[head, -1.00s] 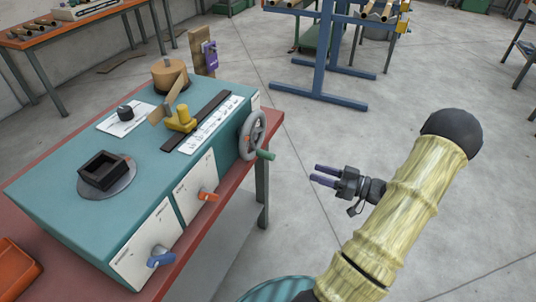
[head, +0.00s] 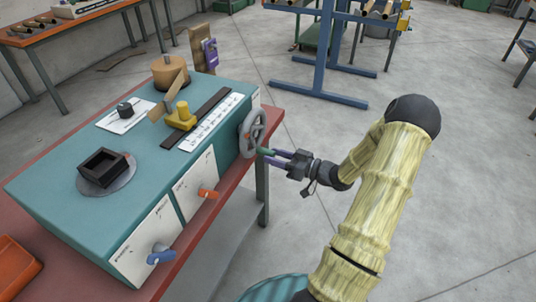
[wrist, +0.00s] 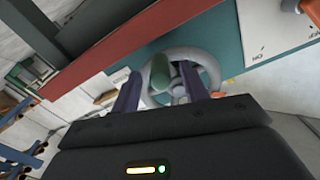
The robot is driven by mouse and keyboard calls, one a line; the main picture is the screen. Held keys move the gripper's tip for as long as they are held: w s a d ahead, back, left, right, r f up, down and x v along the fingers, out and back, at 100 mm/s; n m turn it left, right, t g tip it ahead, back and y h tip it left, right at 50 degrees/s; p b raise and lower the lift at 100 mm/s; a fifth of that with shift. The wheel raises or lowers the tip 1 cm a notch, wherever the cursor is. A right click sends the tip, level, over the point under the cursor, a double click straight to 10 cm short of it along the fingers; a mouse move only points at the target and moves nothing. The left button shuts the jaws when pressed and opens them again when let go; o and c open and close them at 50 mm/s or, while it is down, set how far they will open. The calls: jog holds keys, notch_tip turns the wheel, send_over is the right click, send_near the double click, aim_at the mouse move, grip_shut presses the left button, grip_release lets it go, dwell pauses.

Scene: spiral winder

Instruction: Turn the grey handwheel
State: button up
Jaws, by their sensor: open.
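The grey handwheel (head: 252,132) is on the right end face of the teal machine (head: 75,200). Its green handle (head: 267,152) sticks out toward my gripper. My gripper (head: 273,157) is open, its purple fingers reaching to the handle. In the wrist view, the handwheel (wrist: 212,66) is straight ahead, with the green handle (wrist: 160,72) between the two fingers (wrist: 162,95). The fingers stand apart on either side of the handle. Whether either one touches it I cannot tell.
An orange lever (head: 208,194) and a blue lever (head: 160,255) are on the machine's front. The machine stands on a red-topped bench (head: 185,262). A blue rack (head: 320,90) stands behind. The floor to the right is clear.

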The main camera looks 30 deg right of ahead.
aim_at(268, 153)
jog(key=shift+x, duration=1.45)
grip_shut()
jog(key=shift+w+d, duration=0.15)
